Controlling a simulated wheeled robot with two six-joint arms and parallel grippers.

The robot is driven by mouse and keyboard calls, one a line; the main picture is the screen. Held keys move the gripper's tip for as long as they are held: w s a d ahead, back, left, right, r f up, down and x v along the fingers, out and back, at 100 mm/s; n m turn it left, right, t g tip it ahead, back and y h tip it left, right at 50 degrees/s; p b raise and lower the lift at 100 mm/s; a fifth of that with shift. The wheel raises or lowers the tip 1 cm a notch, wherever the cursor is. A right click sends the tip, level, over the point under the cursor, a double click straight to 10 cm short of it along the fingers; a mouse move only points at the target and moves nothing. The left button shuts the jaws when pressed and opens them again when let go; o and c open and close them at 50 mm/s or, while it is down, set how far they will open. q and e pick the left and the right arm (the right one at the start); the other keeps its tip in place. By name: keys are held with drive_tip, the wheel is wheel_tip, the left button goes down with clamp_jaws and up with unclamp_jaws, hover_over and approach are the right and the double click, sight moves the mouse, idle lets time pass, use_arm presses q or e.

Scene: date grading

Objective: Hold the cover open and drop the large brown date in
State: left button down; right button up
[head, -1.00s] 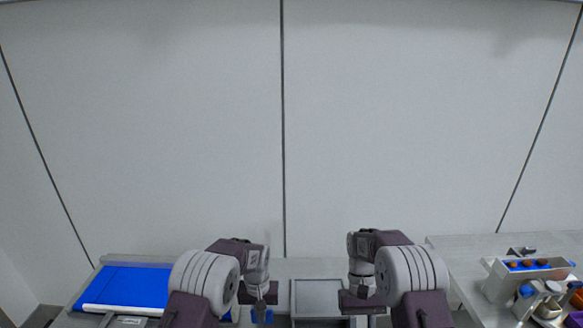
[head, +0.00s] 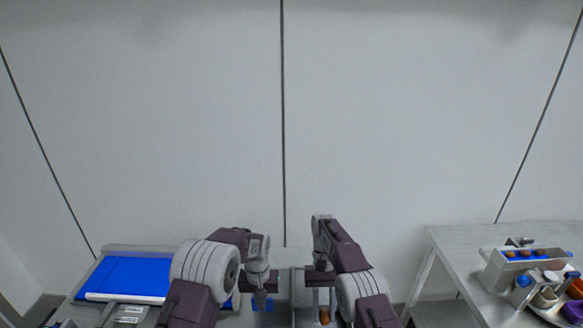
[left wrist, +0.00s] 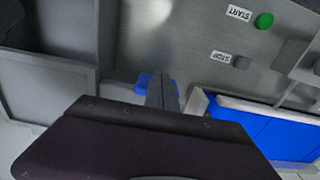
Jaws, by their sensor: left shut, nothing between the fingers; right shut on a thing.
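The large brown date (head: 325,316) shows at the bottom of the head view, just below my right gripper (head: 320,290). The right gripper is shut on it over a grey open-topped box (head: 299,283). My left gripper (head: 261,300) is shut and empty, to the left of that box. In the left wrist view its fingers (left wrist: 162,92) are together, pointing at a grey metal surface. A small blue piece (left wrist: 144,82) lies right by the fingertips; I cannot tell whether they touch it. I cannot make out the cover for sure, or whether it is open.
A blue conveyor belt (head: 125,277) is at the left. A panel beside it carries a green START button (left wrist: 264,20) and a grey STOP button (left wrist: 241,62). At the right a grey table (head: 450,245) holds a rack (head: 495,268) with several brown and blue items, cups and a plate.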

drive_tip(key=shift+f, duration=0.75)
drive_tip(key=o, duration=1)
drive_tip(key=shift+o, duration=0.2)
drive_tip(key=o, duration=0.4)
drive_tip(key=shift+r, duration=4)
